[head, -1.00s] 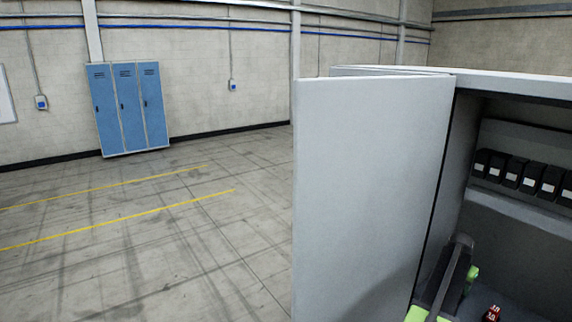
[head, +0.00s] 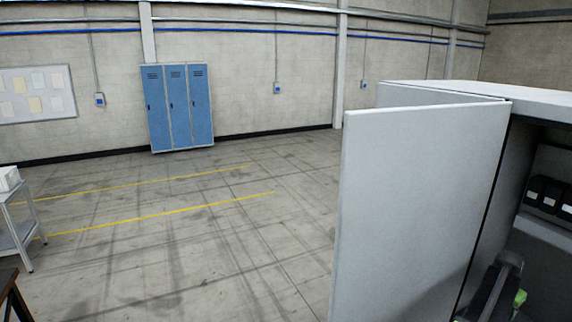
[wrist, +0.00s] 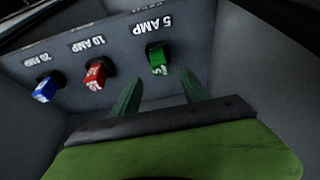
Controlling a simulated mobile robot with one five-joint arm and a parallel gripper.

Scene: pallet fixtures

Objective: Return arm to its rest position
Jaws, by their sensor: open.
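In the wrist view my gripper (wrist: 160,76) is open, its two green fingers apart and empty. Just beyond the fingertips a green fuse (wrist: 157,60) sits in a grey panel (wrist: 122,52) under an upside-down "5 AMP" label. To its left are a red fuse (wrist: 96,73) at "10 AMP" and a blue fuse (wrist: 46,89) whose label is hard to read. In the head view part of my arm (head: 492,288) shows inside the grey cabinet (head: 550,97); the gripper's fingers are hidden there.
The cabinet's open door (head: 420,200) stands left of the arm. Black boxes (head: 549,192) sit on a shelf inside. Grey walls flank the panel closely. Blue lockers (head: 180,108) stand far off, a metal cart (head: 22,235) at left. The floor between is clear.

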